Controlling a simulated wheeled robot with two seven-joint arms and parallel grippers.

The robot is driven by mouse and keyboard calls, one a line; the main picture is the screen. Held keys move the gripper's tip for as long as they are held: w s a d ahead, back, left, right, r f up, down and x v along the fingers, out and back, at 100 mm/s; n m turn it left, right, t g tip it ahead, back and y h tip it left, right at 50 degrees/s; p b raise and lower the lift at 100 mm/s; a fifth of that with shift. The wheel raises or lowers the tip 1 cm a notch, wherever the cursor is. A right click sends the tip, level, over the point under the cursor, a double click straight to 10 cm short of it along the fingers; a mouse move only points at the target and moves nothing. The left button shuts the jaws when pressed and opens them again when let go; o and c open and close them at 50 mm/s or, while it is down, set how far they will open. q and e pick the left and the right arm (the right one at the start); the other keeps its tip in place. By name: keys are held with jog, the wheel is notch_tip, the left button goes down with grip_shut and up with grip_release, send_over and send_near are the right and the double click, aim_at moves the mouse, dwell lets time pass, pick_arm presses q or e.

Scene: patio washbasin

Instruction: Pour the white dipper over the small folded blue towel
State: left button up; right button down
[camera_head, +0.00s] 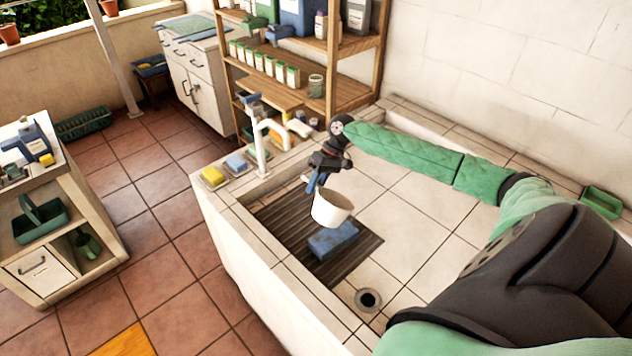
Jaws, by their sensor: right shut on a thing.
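The white dipper (331,208) hangs tilted in the air over the basin. The small folded blue towel (335,238) lies on the dark slatted rack (350,262) in the basin, just below the dipper. The dipper's cup hides part of the towel's far edge. The inside of the dipper is not clear. My left gripper is not in view.
A drain (368,299) is right of the rack. Wooden shelves (330,60) stand behind. The tiled basin floor to the right is clear.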

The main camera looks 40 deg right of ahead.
notch_tip(320, 180, up, 3)
jog(key=h+p, duration=0.4)
jog(key=p, duration=0.1)
jog(key=shift+f, duration=0.15)
jog(key=shift+a+h+p, duration=0.1)
jog(key=shift+h+p, duration=0.4)
jog(key=shift+h, duration=0.9)
